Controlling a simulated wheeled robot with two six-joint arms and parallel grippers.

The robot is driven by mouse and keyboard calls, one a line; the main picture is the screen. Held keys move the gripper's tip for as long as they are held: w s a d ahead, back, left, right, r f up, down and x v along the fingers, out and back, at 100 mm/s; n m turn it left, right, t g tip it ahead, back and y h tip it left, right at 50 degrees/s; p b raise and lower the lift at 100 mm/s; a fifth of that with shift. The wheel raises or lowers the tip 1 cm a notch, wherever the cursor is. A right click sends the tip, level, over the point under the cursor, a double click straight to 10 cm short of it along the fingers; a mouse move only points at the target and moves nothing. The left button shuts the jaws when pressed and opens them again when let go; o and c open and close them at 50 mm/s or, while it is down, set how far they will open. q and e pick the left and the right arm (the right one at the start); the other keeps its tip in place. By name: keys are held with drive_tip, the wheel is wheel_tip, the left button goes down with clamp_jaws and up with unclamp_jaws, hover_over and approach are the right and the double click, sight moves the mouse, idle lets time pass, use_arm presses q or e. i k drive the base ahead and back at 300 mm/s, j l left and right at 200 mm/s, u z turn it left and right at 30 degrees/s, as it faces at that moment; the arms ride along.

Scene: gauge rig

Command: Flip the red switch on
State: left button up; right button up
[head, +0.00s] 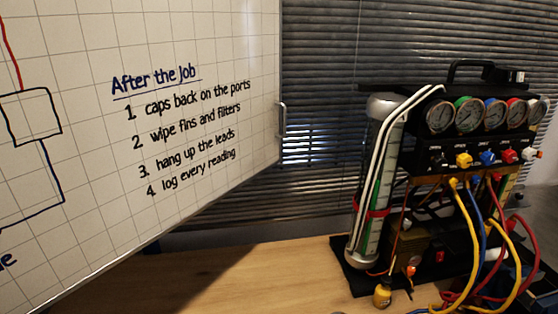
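The gauge rig (425,180) stands at the right of the head view on the wooden table. A small red block that looks like the red switch (440,256) sits low on the rig's front, left of the yellow hose. It is too small to tell which way it is set. A small orange-red part (411,271) shows lower left of it. Neither of my grippers is in view.
Yellow, blue and red hoses (470,240) hang in front of the rig's right half. Coloured knobs (487,157) sit below several round gauges (469,115). A whiteboard (200,180) fills the left. The table (260,280) is clear left of the rig.

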sight(441, 255)
drive_tip(key=z, duration=1.25)
